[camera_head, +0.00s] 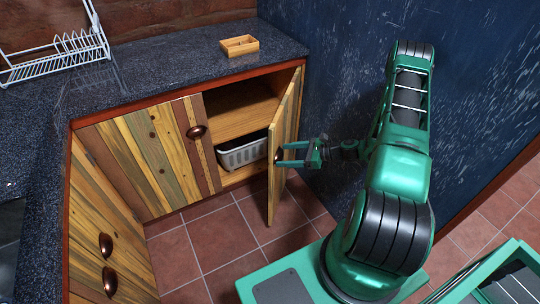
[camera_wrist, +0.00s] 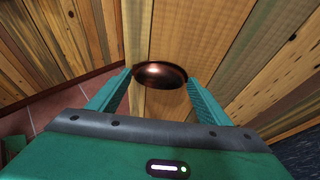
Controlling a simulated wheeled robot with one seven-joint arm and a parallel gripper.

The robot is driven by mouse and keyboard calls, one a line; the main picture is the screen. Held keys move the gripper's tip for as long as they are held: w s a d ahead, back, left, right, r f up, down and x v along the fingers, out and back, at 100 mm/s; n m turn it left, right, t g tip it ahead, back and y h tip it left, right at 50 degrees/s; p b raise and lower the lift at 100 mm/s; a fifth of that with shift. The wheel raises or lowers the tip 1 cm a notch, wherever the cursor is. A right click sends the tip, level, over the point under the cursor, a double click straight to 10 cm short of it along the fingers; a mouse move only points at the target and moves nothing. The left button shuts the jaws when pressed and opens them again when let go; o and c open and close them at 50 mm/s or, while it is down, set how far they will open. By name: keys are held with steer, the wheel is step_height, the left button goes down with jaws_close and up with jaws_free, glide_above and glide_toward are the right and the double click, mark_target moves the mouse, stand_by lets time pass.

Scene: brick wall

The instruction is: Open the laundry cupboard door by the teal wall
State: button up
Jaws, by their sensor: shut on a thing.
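The laundry cupboard door (camera_head: 289,112) is wooden and striped, hinged on the right beside the dark teal-blue wall (camera_head: 330,75). It stands partly open, swung out over the floor. My gripper (camera_head: 284,155) is at its outer face, reaching in from the right. In the wrist view the dark copper cup handle (camera_wrist: 160,74) sits between my two fingers, which are shut on it. Behind the door, the open cupboard shows a shelf (camera_head: 235,108) and a white basket (camera_head: 242,154); the door hides part of the inside.
The neighbouring door (camera_head: 150,150) with its own copper handle is closed. On the dark counter (camera_head: 190,60) are a small wooden tray (camera_head: 239,45) and a white dish rack (camera_head: 60,55). The tiled floor (camera_head: 225,235) before the cupboard is clear.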

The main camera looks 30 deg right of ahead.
steer(key=shift+s+d+f, duration=0.2)
steer(key=shift+s+d, duration=0.3)
steer(key=shift+d, duration=0.35)
steer(key=o, duration=1.3)
steer(key=shift+c, duration=0.2)
steer(key=shift+a, duration=0.1)
steer(key=shift+r, duration=0.1)
